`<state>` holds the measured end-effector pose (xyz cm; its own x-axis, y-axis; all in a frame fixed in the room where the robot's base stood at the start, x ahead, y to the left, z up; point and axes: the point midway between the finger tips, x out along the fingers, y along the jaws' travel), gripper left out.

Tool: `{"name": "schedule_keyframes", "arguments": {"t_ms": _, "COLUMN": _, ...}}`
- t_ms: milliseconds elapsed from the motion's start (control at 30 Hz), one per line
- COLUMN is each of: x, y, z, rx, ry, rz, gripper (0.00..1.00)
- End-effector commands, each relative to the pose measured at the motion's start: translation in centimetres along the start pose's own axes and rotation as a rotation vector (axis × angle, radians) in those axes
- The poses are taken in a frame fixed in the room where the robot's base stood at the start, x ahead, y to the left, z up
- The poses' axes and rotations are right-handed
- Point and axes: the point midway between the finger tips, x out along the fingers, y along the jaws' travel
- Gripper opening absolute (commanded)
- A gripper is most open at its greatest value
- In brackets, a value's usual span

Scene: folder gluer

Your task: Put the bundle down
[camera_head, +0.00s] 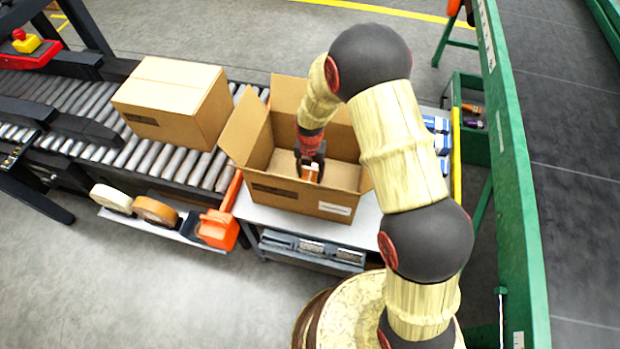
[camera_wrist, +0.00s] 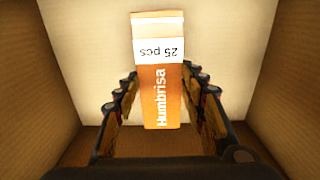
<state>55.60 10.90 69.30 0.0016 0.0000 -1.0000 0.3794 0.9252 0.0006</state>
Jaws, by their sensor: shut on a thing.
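An orange and white bundle (camera_wrist: 161,90), marked "Humbrisa" and "25 pcs", is between the fingers of my gripper (camera_wrist: 161,98). In the head view the bundle (camera_head: 310,171) shows only in part below the fingers. My gripper (camera_head: 310,162) is shut on it and reaches down inside an open cardboard box (camera_head: 290,194). The box's pale floor shows around the bundle in the wrist view. I cannot tell whether the bundle touches that floor.
A closed carton (camera_head: 172,92) sits on the roller conveyor (camera_head: 60,92) to the left. Tape rolls (camera_head: 155,211) and an orange tape dispenser (camera_head: 217,229) lie at the front left. Blue and white packs (camera_head: 437,125) stand right of the box. A green frame (camera_head: 508,170) rises at the right.

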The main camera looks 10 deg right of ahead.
Motion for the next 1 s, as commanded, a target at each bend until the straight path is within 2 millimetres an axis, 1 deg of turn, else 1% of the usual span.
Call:
{"name": "schedule_keyframes", "arguments": {"t_ms": 33, "x": 1.1, "y": -0.1, "z": -0.1, "rx": 0.0, "ry": 0.002, "rz": -0.001, "gripper": 0.13}}
{"name": "schedule_keyframes", "arguments": {"t_ms": 133, "x": 2.3, "y": -0.1, "z": -0.1, "rx": 0.0, "ry": 0.002, "rz": -0.002, "gripper": 0.13}}
{"name": "schedule_keyframes", "arguments": {"t_ms": 400, "x": 2.3, "y": 0.0, "z": 0.0, "rx": 0.0, "ry": 0.001, "rz": -0.001, "gripper": 0.13}}
{"name": "schedule_keyframes", "arguments": {"t_ms": 500, "x": 2.6, "y": 0.0, "z": -0.1, "rx": 0.0, "ry": 0.001, "rz": -0.001, "gripper": 0.13}}
{"name": "schedule_keyframes", "arguments": {"t_ms": 533, "x": 2.6, "y": 0.0, "z": -0.1, "rx": 0.0, "ry": 0.001, "rz": -0.001, "gripper": 0.41}}
{"name": "schedule_keyframes", "arguments": {"t_ms": 833, "x": 2.5, "y": 0.0, "z": -0.1, "rx": 0.0, "ry": 0.001, "rz": -0.001, "gripper": 0.59}}
{"name": "schedule_keyframes", "arguments": {"t_ms": 1000, "x": 2.5, "y": 0.0, "z": -0.1, "rx": 0.0, "ry": 0.001, "rz": -0.001, "gripper": 0.59}}
